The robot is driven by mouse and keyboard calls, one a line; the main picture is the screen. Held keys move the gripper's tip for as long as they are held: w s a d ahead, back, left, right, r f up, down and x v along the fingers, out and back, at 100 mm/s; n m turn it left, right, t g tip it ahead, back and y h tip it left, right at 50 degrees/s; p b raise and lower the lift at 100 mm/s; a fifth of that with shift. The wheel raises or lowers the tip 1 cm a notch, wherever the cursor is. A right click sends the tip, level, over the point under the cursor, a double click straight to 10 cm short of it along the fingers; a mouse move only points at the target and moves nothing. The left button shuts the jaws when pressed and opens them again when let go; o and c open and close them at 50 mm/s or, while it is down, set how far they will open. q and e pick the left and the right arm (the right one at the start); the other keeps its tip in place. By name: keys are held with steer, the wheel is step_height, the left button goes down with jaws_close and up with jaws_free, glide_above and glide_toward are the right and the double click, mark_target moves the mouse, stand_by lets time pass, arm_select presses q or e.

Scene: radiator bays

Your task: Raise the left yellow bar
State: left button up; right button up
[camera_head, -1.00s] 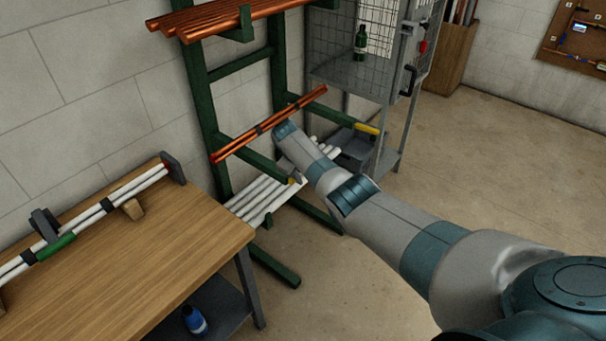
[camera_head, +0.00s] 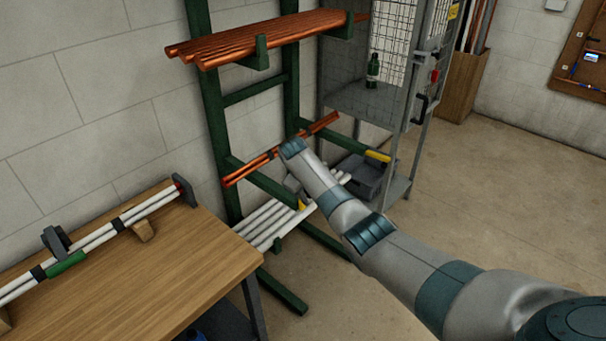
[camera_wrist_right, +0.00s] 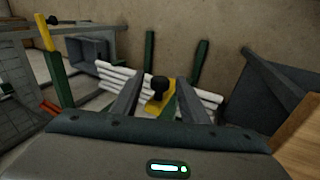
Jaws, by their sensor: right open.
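The left yellow bar (camera_head: 302,205) is at the front end of a green rack arm, just above the white pipes. It also shows in the right wrist view with a black knob (camera_wrist_right: 160,88) on it. My right gripper (camera_wrist_right: 162,96) is open, its two fingers on either side of the knob and bar with gaps visible. Whether it touches the bar I cannot tell. In the head view my right arm partly hides the gripper (camera_head: 294,187). A second yellow bar (camera_head: 378,156) is on the right rack arm. My left gripper is not in view.
Copper pipes (camera_head: 240,172) lie across the rack arms, with more (camera_head: 270,38) above. White pipes (camera_head: 268,222) lie low on the rack. A wooden bench (camera_head: 150,265) stands at left, a wire cage (camera_head: 400,60) behind. The floor at right is clear.

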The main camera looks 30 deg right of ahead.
steer(key=b+v, duration=0.2)
steer(key=v, duration=1)
